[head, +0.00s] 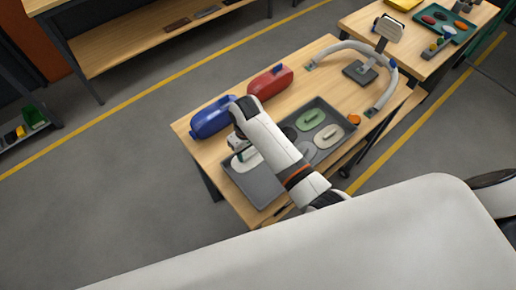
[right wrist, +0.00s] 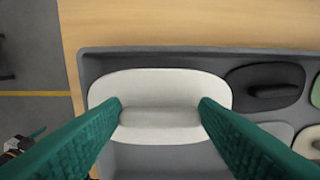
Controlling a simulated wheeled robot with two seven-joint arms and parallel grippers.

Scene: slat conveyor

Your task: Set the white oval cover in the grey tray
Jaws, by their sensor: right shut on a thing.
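The white oval cover (right wrist: 160,82) has a raised bar handle, and my right gripper (right wrist: 160,112) is shut on that handle, one green finger at each end. In the head view the cover (head: 246,160) shows partly from behind my right arm, at the left end of the grey tray (head: 262,189). In the right wrist view it lies within the tray's outline, close to the far wall. I cannot tell if it touches the floor of the tray. My left gripper is not in view.
Beside it in the tray are a black cover (right wrist: 265,87), a green cover (head: 311,118), a cream cover (head: 328,137) and a grey cover (right wrist: 272,130). A blue case (head: 212,119) and a red case (head: 270,81) stand behind the tray. A lamp-like stand (head: 362,72) is at the right.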

